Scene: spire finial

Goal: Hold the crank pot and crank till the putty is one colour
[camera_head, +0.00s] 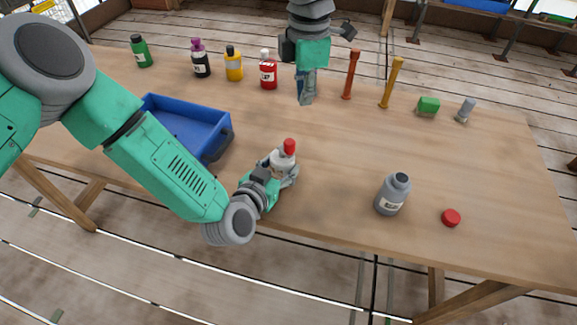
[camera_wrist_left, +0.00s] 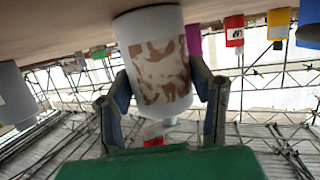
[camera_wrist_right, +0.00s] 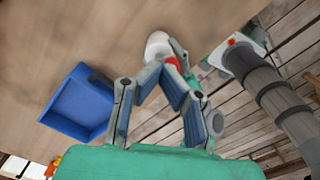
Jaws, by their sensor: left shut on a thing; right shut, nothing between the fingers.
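The crank pot (camera_head: 279,159) is white with a red knob (camera_head: 289,146) on top, near the table's front edge. My left gripper (camera_head: 283,172) is shut around its body. In the left wrist view the pot (camera_wrist_left: 150,25) appears inverted between the fingers. Its window (camera_wrist_left: 160,68) shows putty mottled in brown and off-white. The red crank knob (camera_wrist_left: 154,141) shows below it there. My right gripper (camera_head: 307,100) is shut and empty, apart from the pot, above and behind it. In the right wrist view the white pot (camera_wrist_right: 158,45) lies beyond its fingertips, partly hidden.
A blue bin (camera_head: 222,137) stands left of the pot. A grey open bottle (camera_head: 390,197) and a red cap (camera_head: 451,217) are at the front right. Several bottles, a red post (camera_head: 350,75), an orange post (camera_head: 391,83) and a green block (camera_head: 428,106) line the back.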

